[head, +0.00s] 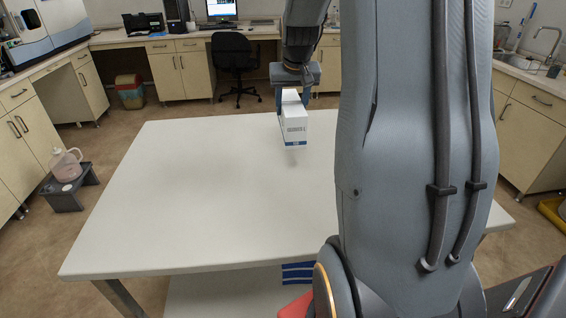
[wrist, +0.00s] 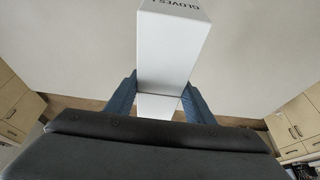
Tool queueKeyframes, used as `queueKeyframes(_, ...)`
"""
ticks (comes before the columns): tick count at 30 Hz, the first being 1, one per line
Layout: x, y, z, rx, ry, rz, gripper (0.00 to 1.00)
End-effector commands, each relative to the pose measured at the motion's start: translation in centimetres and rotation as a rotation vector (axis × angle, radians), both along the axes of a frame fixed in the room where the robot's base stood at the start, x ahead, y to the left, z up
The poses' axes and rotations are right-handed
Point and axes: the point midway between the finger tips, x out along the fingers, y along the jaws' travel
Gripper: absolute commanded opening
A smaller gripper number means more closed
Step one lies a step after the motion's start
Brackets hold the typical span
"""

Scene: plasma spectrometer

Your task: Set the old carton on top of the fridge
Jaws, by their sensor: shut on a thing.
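A white carton (head: 294,123) with grey print and a blue band along its bottom hangs under my gripper (head: 291,92) in the head view. My gripper is shut on the carton near its top. The carton is close above the white table, towards its far edge; I cannot tell whether it touches the tabletop. In the wrist view the carton (wrist: 170,45) shows the word "GLOVES" and sits between the two blue-grey fingers of my gripper (wrist: 158,92). I cannot make out a fridge in either view.
The white table (head: 190,190) is otherwise clear. A black office chair (head: 233,65) stands behind it. A grey stool (head: 70,190) with a pinkish jug (head: 66,165) is at the left. Cabinets line the walls, and a bin (head: 130,91) stands by them.

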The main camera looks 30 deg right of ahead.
Motion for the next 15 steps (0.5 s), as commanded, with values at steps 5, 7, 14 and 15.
queueKeyframes(5, 0.3, -0.2, -1.5, 0.0, -0.001, -0.003, 0.16)
queueKeyframes(7, 0.2, -0.2, -2.3, 0.001, 0.003, -0.004, 0.16)
queueKeyframes(14, 0.1, -0.5, -6.0, 0.002, 0.003, -0.009, 0.16)
queueKeyframes(15, 0.1, -0.5, -6.4, 0.001, 0.001, -0.009, 0.16)
